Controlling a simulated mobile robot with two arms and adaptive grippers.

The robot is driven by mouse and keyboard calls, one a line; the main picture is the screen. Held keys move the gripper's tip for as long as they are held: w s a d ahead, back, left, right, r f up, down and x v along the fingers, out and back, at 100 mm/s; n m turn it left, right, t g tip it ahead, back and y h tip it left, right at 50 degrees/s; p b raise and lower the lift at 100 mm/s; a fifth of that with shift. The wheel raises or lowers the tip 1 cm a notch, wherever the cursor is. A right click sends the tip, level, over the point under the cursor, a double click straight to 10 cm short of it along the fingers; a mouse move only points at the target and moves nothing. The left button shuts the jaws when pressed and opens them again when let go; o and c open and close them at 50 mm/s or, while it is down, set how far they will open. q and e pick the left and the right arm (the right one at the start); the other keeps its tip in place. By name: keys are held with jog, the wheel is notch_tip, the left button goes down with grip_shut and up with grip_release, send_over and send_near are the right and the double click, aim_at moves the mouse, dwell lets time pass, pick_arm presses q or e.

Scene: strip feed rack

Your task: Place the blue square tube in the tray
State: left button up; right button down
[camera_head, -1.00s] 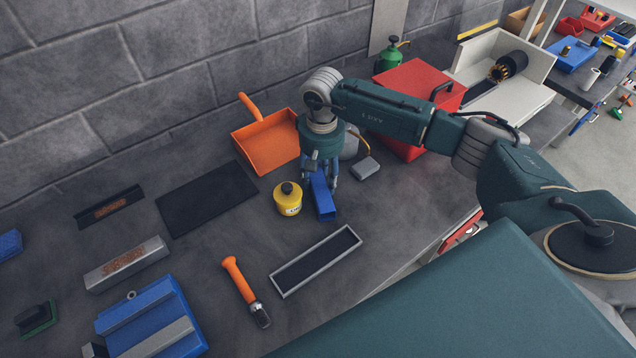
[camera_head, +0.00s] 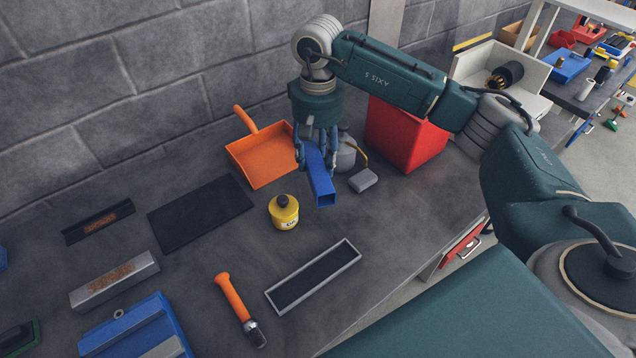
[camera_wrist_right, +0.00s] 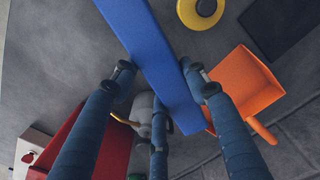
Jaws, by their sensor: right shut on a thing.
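The blue square tube (camera_head: 319,184) is in the fingers of my right gripper (camera_head: 316,160), held above the bench and tilted, with its open end toward the viewer. In the right wrist view the tube (camera_wrist_right: 150,50) runs diagonally between the fingers (camera_wrist_right: 162,80), which are closed on it. The tray, a long narrow grey one with a dark inside (camera_head: 322,285), lies empty on the bench, nearer the viewer than the tube. My left gripper is not in view.
An orange dustpan (camera_head: 262,158), a grey block (camera_head: 363,181) and a red box (camera_head: 405,135) are near my right gripper. An orange-handled tool (camera_head: 232,298) lies left of the tray.

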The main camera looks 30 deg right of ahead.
notch_tip(320, 180, up, 9)
jog(key=shift+b, duration=0.7)
jog(key=n, duration=0.1)
send_over(313, 184)
notch_tip(313, 184, down, 4)
jog(key=shift+r, duration=0.1)
jog(key=s+a+f+n, duration=0.1)
jog(key=s+a+f, duration=0.1)
jog(key=s, duration=0.3)
jog(key=s+a+f, duration=0.2)
jog(key=s, duration=0.3)
jog(key=shift+s+n, duration=0.4)
